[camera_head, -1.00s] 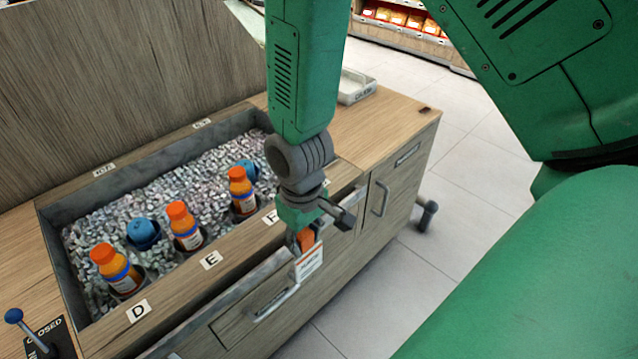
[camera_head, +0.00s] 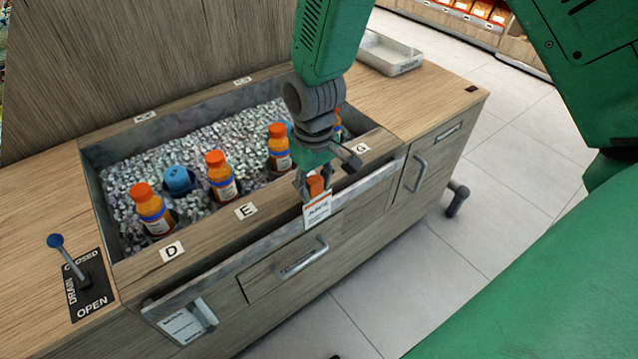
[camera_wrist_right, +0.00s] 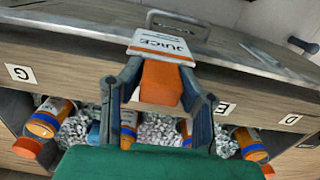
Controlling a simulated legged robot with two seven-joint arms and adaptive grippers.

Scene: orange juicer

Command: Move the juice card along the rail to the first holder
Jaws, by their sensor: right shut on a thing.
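The juice card (camera_head: 317,211) is white with an orange band and hangs at the front rail (camera_head: 225,255) of the cabinet, between labels E and G. My right gripper (camera_head: 315,186) is shut on its orange block. In the right wrist view, the fingers stand on both sides of the orange block (camera_wrist_right: 160,83), and the card (camera_wrist_right: 160,46) reads JUICE. Label E (camera_head: 246,211) is left of the gripper, label D (camera_head: 172,251) further left, label G (camera_head: 362,148) right. Label F is hidden. I cannot make out the first holder. My left gripper is not in view.
A bin of ice (camera_head: 205,130) behind the rail holds several orange-capped bottles (camera_head: 221,178) and a blue cup-like thing (camera_head: 178,181). A drain lever (camera_head: 70,262) stands at left. Drawer handles (camera_head: 302,258) stick out below the rail. A tray (camera_head: 390,52) sits behind.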

